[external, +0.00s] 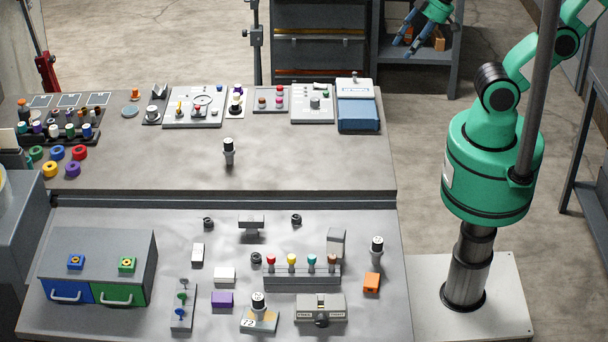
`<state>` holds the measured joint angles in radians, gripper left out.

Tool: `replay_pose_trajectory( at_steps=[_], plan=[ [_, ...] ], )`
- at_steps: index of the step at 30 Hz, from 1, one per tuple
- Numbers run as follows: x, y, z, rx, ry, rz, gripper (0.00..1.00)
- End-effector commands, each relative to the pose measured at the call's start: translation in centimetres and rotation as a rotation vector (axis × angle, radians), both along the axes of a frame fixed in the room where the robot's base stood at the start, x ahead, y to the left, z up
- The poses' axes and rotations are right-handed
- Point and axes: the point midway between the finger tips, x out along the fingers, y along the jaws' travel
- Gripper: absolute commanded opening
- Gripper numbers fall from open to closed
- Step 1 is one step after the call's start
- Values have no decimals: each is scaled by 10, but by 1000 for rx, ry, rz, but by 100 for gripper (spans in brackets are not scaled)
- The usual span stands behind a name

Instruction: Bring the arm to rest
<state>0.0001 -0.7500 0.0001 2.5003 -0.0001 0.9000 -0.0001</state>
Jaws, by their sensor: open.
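My arm (495,165) stands on its column to the right of the benches and bends up out of the top right of the picture. My gripper (404,48) hangs into the picture at the top edge, right of centre. Its two dark blue fingers are apart and point down and left, with nothing seen between them. It shows against the shelf unit behind, well clear of the benches. The links between the upper arm and the gripper are cut off by the top edge.
The rear bench (300,165) carries panels, a blue-and-white box (357,105) and a black-topped cylinder (228,151). The front bench (120,325) holds drawers (122,293), a peg rack (302,281) and small blocks. A grey post (540,80) stands before my arm. Floor right of the rear bench is clear.

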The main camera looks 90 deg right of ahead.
Motion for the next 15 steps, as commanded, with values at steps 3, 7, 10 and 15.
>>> replay_pose_trajectory(
  at_steps=[3,7,10,15],
  plan=[
    [0,0,-32,0,0,0,44],
    [0,0,-55,0,0,0,44],
    [0,0,-73,0,0,0,44],
    [0,0,-98,0,0,0,44]
  ],
)
